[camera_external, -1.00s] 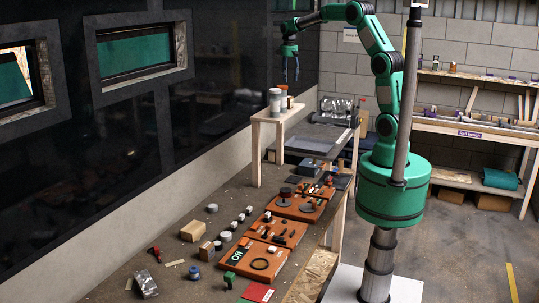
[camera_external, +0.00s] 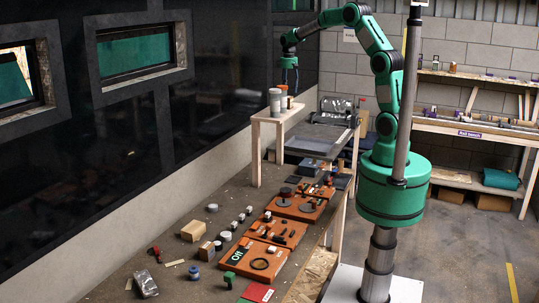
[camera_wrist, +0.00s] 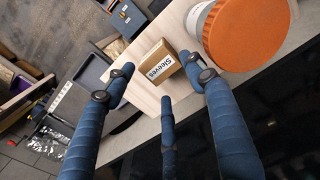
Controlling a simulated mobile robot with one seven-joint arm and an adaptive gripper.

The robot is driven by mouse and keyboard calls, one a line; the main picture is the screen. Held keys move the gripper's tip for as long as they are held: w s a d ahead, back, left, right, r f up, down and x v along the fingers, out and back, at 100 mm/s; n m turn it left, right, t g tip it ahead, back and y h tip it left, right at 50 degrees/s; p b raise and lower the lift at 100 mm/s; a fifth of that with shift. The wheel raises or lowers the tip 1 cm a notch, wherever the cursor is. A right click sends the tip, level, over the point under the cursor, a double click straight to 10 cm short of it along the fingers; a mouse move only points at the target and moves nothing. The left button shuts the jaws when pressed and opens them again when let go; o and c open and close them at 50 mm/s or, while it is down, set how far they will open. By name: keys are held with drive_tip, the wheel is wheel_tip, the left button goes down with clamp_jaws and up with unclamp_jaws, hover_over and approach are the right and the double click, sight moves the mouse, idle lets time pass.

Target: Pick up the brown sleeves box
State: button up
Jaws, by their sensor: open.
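The brown sleeves box (camera_wrist: 159,65) is a small carton with a white label reading "Sleeves". In the wrist view it stands on a light wooden shelf (camera_wrist: 137,93), between the spread fingers and apart from them. My gripper (camera_wrist: 162,80) is open with nothing held; its blue fingers point toward the box. In the external view my gripper (camera_external: 289,81) hangs over the small wooden shelf (camera_external: 268,119), where the box cannot be clearly told apart behind the gripper and containers.
A container with an orange lid (camera_wrist: 243,30) stands close to the right of the box. White-grey containers (camera_external: 275,102) stand on the shelf in the external view. The bench below holds several orange boards (camera_external: 254,259). A dark glossy wall (camera_external: 222,80) runs along the left.

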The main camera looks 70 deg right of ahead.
sight(288, 97)
drive_tip(key=shift+f, duration=1.35)
drive_tip(key=shift+f+p, duration=0.4)
drive_tip(key=shift+f, duration=2.35)
drive_tip(key=c, duration=1)
